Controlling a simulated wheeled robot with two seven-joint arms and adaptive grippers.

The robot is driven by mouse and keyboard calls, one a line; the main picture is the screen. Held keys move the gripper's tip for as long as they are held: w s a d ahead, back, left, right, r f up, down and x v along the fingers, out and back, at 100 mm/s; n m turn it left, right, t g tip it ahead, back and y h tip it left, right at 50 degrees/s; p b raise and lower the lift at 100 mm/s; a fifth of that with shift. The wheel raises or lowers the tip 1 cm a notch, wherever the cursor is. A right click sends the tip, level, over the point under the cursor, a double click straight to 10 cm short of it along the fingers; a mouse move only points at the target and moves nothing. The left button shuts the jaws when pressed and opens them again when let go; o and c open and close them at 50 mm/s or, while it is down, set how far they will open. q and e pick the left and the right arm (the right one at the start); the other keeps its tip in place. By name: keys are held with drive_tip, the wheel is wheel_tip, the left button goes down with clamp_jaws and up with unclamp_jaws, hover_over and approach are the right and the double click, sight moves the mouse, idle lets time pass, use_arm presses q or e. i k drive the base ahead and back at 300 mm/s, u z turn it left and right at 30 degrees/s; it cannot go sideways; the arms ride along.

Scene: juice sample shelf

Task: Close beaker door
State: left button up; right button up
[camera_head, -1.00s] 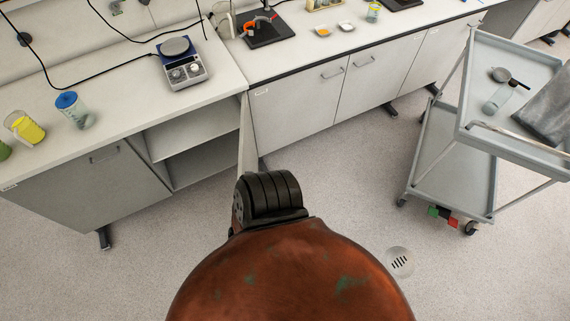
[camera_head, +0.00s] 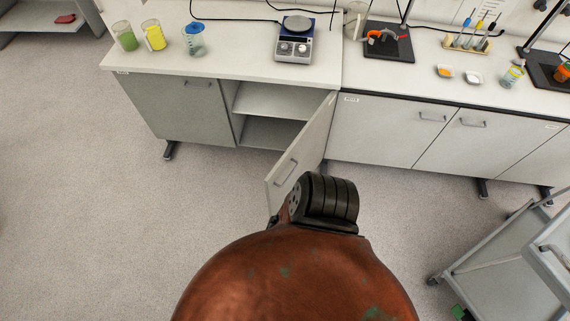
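The open cabinet door (camera_head: 303,152) stands swung out from the lower cabinet under the left counter, with a bar handle on its face. The cabinet opening (camera_head: 270,105) beside it shows an inner shelf; I see no beaker in the part that shows. A copper-coloured rounded body with a dark ribbed part fills the bottom middle and overlaps the door's lower right edge in the picture. I cannot tell whether it touches the door. Neither of my grippers shows.
A closed cabinet door (camera_head: 182,108) is left of the opening. On the counter are a green beaker (camera_head: 125,36), a yellow beaker (camera_head: 154,35), a blue-topped beaker (camera_head: 195,40) and a scale (camera_head: 295,40). A grey cart (camera_head: 510,268) stands at lower right. The floor at left is clear.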

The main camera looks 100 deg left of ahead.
sight(305, 152)
drive_tip(key=u, duration=3.1)
drive_tip(key=i, duration=0.3)
